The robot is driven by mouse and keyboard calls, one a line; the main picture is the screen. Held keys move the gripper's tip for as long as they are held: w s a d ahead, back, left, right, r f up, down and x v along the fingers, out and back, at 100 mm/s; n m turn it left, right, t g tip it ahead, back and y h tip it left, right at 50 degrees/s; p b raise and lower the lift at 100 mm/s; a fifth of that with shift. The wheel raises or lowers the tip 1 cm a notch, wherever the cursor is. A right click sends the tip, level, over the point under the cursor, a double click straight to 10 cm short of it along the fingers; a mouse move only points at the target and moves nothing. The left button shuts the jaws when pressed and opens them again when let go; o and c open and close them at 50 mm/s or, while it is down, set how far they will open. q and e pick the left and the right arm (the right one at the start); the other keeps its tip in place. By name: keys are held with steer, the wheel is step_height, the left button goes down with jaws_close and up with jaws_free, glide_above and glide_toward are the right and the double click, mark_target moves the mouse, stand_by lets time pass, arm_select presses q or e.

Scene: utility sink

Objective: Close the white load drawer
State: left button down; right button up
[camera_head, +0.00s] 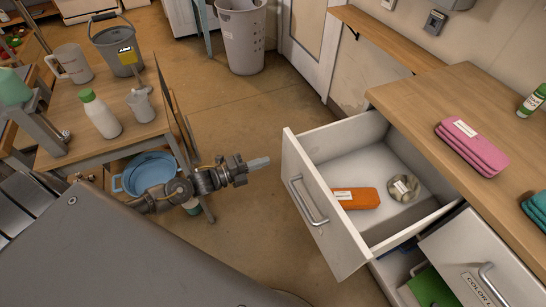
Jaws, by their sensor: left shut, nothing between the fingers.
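The white drawer (297,161) is pulled well out of the wooden-topped cabinet at the right. It has a metal bar handle (308,203) on its front. An orange packet (357,198) and a round greyish roll (403,188) lie inside it. My left gripper (262,162) is shut and empty, a little left of the drawer front and apart from it, pointing right. My right gripper is not in view.
A second drawer, labelled "COLOR L", stands partly open (478,270) below. Pink folded cloths (472,147) and a green bottle (533,98) sit on the counter (430,98). A small table (75,147) with a bucket (118,45) stands left.

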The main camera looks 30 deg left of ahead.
arm_select(q)
steer(key=shift+x, duration=2.15)
